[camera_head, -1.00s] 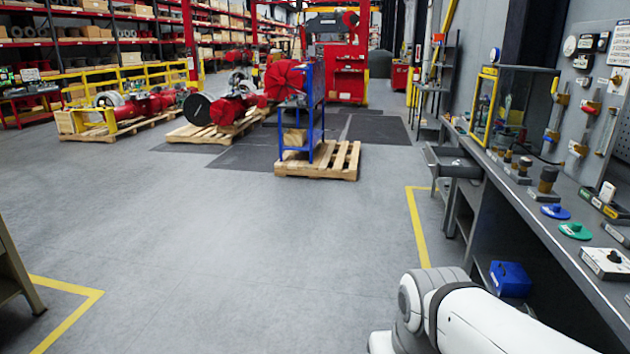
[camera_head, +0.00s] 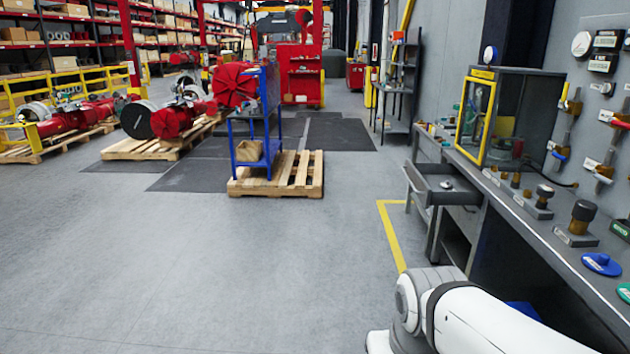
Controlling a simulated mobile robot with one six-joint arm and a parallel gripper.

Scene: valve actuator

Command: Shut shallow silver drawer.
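A shallow grey-silver drawer (camera_head: 431,191) stands pulled out from under the workbench, right of centre. Its open top shows, with a small light object (camera_head: 447,184) inside. My white arm reaches in from the lower right, and its end is outside the picture. My gripper is not in view, so its state and its distance from the drawer do not show.
The workbench (camera_head: 548,243) runs along the right, with valve parts and a yellow-framed cabinet (camera_head: 477,116) on it. A yellow floor line (camera_head: 392,238) lies before the drawer. A wooden pallet (camera_head: 300,182) with a blue stand is ahead. The grey floor at centre left is clear.

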